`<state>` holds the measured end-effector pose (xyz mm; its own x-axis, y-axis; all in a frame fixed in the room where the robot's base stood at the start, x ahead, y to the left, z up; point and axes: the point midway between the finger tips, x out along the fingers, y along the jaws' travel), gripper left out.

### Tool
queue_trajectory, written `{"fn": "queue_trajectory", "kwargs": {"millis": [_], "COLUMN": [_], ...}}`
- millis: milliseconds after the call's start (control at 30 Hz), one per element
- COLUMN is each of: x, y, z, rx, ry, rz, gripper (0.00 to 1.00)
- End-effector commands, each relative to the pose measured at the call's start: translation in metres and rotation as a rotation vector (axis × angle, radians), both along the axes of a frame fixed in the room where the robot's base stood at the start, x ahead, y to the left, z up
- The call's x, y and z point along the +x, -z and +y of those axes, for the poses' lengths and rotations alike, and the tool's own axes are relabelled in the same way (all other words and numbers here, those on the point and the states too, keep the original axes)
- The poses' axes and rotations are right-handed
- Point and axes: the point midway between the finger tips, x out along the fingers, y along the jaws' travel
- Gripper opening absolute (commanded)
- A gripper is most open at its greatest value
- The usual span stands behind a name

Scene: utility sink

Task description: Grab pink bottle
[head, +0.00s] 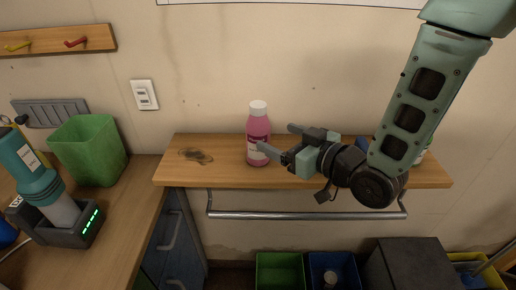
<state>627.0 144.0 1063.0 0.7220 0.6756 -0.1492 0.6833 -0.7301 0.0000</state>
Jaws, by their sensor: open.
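The pink bottle (258,130) with a white cap stands upright on a wooden shelf (225,175) in the head view. A pale label shows on its lower front. My gripper (276,139) is open and points left at the bottle from its right side. One finger is behind and one in front in the picture, and the front fingertip overlaps the bottle's right edge. I cannot tell whether it touches the bottle.
A metal rail (300,215) runs below the shelf. A green bin (88,150) and a teal device on a dark base (72,228) stand on the left counter. Objects behind my arm on the shelf are mostly hidden. Green (280,272) and blue crates sit below.

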Motion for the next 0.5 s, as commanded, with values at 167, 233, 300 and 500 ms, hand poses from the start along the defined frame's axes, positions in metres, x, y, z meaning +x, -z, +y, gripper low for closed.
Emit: {"fn": "queue_trajectory", "kwargs": {"millis": [167,233,300,500], "x": [0.011,0.018,0.025,0.036], "y": [0.000,0.002,0.003,0.007], "z": [0.012,0.019,0.025,0.034], "rx": [0.000,0.001,0.000,0.001], "ry": [-0.002,-0.001,0.000,0.001], "rz": [0.002,0.001,0.001,0.001], "gripper": [0.79,0.79,0.79,0.79]}}
